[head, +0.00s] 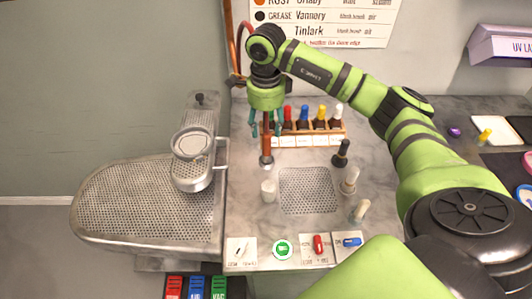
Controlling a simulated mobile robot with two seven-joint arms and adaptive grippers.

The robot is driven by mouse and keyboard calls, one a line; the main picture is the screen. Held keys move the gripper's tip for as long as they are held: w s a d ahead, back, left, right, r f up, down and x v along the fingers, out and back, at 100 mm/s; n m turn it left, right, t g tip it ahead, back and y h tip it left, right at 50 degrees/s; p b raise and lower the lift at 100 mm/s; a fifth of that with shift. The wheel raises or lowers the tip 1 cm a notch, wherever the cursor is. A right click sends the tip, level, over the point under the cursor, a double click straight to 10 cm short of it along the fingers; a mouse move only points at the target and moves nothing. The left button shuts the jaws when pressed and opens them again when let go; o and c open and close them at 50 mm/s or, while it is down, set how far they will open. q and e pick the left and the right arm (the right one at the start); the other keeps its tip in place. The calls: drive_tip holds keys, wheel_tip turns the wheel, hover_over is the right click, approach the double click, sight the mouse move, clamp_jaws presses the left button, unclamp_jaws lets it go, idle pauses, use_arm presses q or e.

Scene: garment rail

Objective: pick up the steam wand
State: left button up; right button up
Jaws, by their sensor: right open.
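A slim upright copper-brown rod with a metal foot (266,148), which looks like the steam wand, stands at the left edge of the grey worktop. My right gripper (266,130) points down over it from above. Its teal fingers are open, one to each side of the rod's upper part. I cannot tell whether they touch it. The rod's top is hidden by the gripper. My left gripper is not in view.
A rack of bottles with coloured caps (304,128) stands close right of the gripper. A white cup (268,191), a perforated plate (308,190) and several brushes (350,180) are nearer. A perforated metal board (130,200) lies left. A copper pipe (235,82) runs up the wall.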

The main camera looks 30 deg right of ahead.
sight(267, 143)
wheel_tip(267, 143, down, 2)
drive_tip(key=shift+s+f+p, duration=0.15)
drive_tip(key=shift+f+p, duration=0.1)
drive_tip(key=shift+p, duration=0.75)
wheel_tip(267, 143, down, 4)
drive_tip(key=shift+r+p, duration=0.2)
drive_tip(key=shift+p, duration=0.55)
drive_tip(key=shift+f, duration=0.2)
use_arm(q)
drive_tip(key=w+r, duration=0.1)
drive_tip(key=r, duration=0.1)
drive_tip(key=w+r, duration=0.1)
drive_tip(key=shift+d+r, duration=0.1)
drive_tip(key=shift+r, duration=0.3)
use_arm(e)
clamp_jaws()
